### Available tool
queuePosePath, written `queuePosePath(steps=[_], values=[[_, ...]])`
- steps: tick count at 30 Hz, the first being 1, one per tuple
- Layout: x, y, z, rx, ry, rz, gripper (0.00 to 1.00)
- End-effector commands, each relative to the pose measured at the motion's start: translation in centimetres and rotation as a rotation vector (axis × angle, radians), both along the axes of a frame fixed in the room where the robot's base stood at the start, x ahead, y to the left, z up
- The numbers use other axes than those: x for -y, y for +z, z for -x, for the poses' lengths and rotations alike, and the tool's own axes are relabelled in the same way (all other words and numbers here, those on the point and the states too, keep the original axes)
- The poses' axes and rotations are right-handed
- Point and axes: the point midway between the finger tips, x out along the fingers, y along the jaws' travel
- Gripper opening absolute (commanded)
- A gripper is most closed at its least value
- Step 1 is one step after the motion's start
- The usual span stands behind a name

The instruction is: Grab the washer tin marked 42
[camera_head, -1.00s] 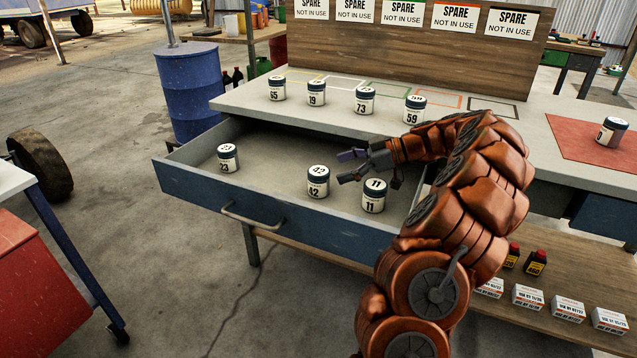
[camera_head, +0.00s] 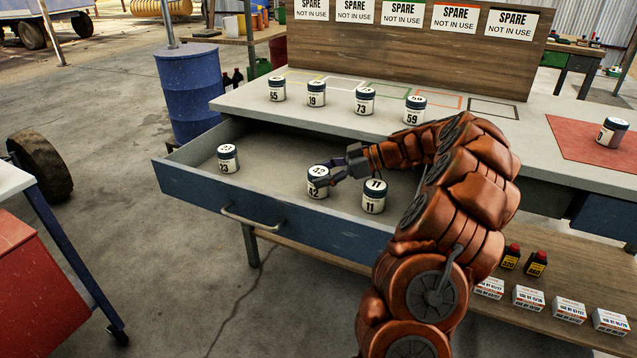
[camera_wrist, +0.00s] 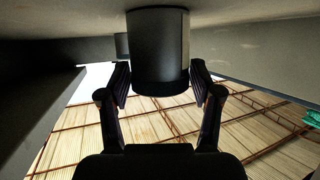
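The washer tin marked 42 (camera_head: 317,188) is a white-labelled tin with a dark band below its lid. It stands upright in the open drawer (camera_head: 280,213), near the front. My gripper (camera_head: 326,175) reaches in from the right, with its fingers around the tin at upper height. In the wrist view the dark tin (camera_wrist: 160,55) sits between the two fingers (camera_wrist: 160,82), which are very close to its sides. Whether they press on it is not clear. Tin 11 (camera_head: 374,199) stands close to the right, and tin 23 (camera_head: 228,159) is further left in the drawer.
Tins 65 (camera_head: 277,90), 19 (camera_head: 316,95), 73 (camera_head: 364,102) and 59 (camera_head: 415,111) stand on the bench top (camera_head: 240,102) behind the drawer. Another tin (camera_head: 611,132) stands on a red mat (camera_head: 570,138). The drawer's left middle is clear.

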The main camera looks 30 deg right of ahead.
Motion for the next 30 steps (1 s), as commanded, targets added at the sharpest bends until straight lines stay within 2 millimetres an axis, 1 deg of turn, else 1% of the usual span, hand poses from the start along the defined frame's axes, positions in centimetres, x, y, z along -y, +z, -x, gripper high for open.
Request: queuePosePath(steps=[1, 11, 17, 20, 23, 26, 30], values=[[0.0, 0.0, 0.0, 0.0, 0.0, 0.0, 0.56], [0.0, 0.0, 0.0, 0.0, 0.0, 0.0, 0.21], [0.0, 0.0, 0.0, 0.0, 0.0, 0.0, 0.2], [0.0, 0.4, 0.0, 0.001, -0.001, 0.001, 0.2], [0.0, 1.4, 0.0, 0.002, -0.001, 0.003, 0.2], [0.1, 3.0, -0.1, 0.004, -0.002, 0.005, 0.2], [0.0, 5.8, -0.1, 0.004, 0.0, 0.002, 0.2]])
